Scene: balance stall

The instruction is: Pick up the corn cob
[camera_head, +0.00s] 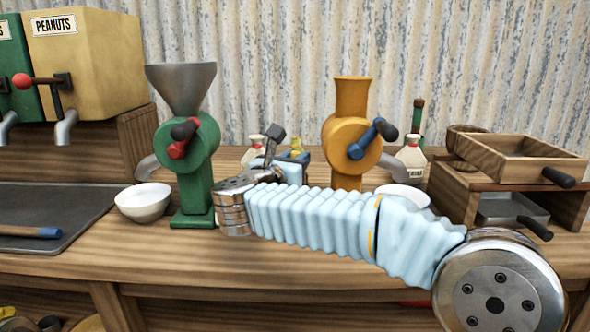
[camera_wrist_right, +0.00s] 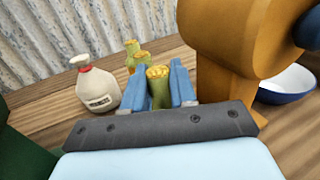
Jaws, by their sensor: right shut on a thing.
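A yellow-green corn cob (camera_wrist_right: 158,88) stands between the two blue fingers of my right gripper (camera_wrist_right: 160,86) in the right wrist view. The gripper is shut on it, with the cob's yellow top showing above. A second corn cob (camera_wrist_right: 136,56) stands just behind it, a little to the left. In the head view my right gripper (camera_head: 292,157) is between the green and orange mills, mostly hidden by its own wrist. A bit of yellow corn (camera_head: 297,145) shows there; I cannot tell which cob it is. My left gripper is out of view.
The green mill (camera_head: 194,180) and orange mill (camera_head: 352,100) flank the gripper closely. White bowls (camera_head: 143,201) sit by the mills. Wooden trays (camera_head: 520,150) are at right and a corrugated wall (camera_head: 280,60) behind.

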